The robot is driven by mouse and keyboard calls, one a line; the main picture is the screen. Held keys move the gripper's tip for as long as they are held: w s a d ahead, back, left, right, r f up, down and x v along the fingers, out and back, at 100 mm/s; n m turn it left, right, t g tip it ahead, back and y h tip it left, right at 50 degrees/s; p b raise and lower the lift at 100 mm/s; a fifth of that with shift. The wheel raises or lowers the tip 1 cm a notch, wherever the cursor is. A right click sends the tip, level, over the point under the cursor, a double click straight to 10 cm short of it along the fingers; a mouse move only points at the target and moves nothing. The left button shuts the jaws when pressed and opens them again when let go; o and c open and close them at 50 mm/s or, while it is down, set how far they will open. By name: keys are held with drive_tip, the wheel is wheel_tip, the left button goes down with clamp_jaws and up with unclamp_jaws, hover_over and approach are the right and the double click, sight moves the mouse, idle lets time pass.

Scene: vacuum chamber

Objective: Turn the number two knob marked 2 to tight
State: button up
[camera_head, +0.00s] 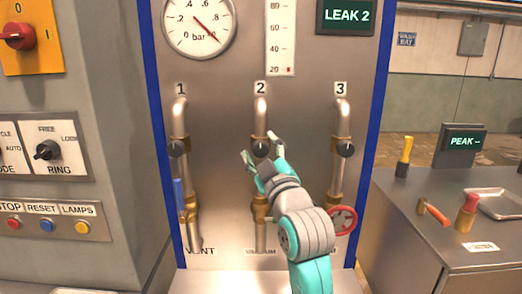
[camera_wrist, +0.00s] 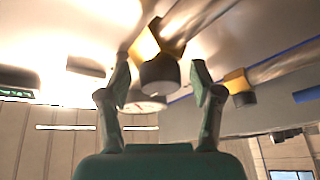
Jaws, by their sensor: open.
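The number two knob (camera_head: 261,147) is black and sits on the middle pipe, below the label 2 (camera_head: 260,88). My gripper (camera_head: 259,151) is in front of it in the head view, fingers spread to either side. In the wrist view the dark knob (camera_wrist: 160,73) on a brass fitting shows between the two open fingers (camera_wrist: 160,80). I cannot tell whether either finger touches it. No tight marking or knob pointer is readable. The screen (camera_head: 346,16) at the top reads LEAK 2.
Knob 1 (camera_head: 177,149) and knob 3 (camera_head: 345,150) sit on the pipes to either side. A blue lever (camera_head: 179,195) is at the lower left and a red handwheel (camera_head: 343,220) at the lower right. A bench (camera_head: 410,215) with tools stands right.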

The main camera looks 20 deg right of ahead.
drive_tip(key=c, duration=1.1)
drive_tip(key=shift+c, duration=0.2)
drive_tip(key=shift+m, duration=0.3)
drive_tip(key=m+h, duration=0.2)
drive_tip(key=m, duration=0.2)
drive_tip(key=m+t+h, duration=0.1)
drive_tip(key=m+h, duration=0.2)
drive_tip(key=m, duration=0.2)
drive_tip(key=shift+h, duration=0.3)
drive_tip(key=m+g+h, duration=0.1)
drive_tip(key=m+h, duration=0.2)
drive_tip(key=m, duration=0.2)
drive_tip(key=m+g+h, duration=0.1)
drive_tip(key=m+h, duration=0.2)
drive_tip(key=m, duration=0.2)
drive_tip(key=shift+f+m, duration=0.1)
drive_tip(key=shift+m, duration=0.2)
drive_tip(key=o, duration=1.1)
